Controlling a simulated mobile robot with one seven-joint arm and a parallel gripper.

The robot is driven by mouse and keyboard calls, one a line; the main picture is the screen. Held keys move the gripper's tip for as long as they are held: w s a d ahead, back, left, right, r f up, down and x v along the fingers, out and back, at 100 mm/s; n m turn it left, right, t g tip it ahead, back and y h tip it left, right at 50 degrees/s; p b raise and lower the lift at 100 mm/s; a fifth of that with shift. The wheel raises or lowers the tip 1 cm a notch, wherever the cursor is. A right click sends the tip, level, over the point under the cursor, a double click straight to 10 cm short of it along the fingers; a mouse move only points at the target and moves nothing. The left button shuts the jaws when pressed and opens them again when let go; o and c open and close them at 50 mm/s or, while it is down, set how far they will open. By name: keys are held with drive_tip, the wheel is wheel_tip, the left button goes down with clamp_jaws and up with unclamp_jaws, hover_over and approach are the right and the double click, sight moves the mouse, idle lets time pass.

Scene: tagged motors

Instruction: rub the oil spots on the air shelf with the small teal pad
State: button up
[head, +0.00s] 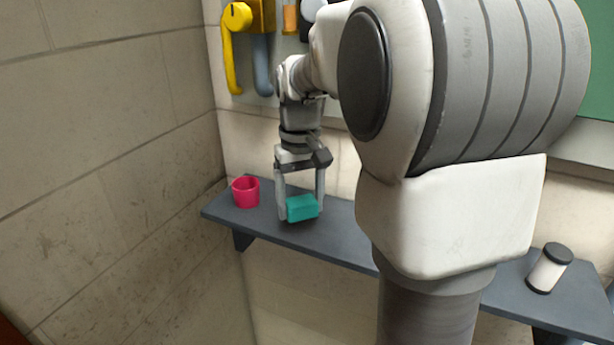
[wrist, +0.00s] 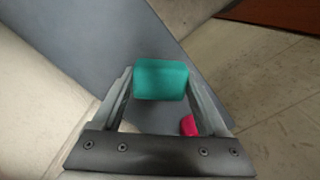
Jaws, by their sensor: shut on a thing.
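The small teal pad (head: 302,208) is between the fingers of my gripper (head: 300,212), which is shut on it. It also shows in the wrist view (wrist: 161,79), between the two fingertips of my gripper (wrist: 160,85). The pad is at or just above the top of the dark blue-grey shelf (head: 340,232); I cannot tell whether it touches. The shelf also shows in the wrist view (wrist: 100,30). I see no oil spots on the parts of the shelf in view. My arm hides the shelf's middle in the head view.
A pink-red cup (head: 246,192) stands on the shelf left of my gripper; part of it shows in the wrist view (wrist: 188,125). A white canister with dark ends (head: 548,268) stands at the shelf's right. Yellow and blue-grey hooked parts (head: 232,55) hang on the wall above.

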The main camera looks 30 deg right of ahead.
drive_tip(key=shift+r+p, duration=1.55)
drive_tip(key=shift+r, duration=0.6)
drive_tip(key=shift+f, duration=0.1)
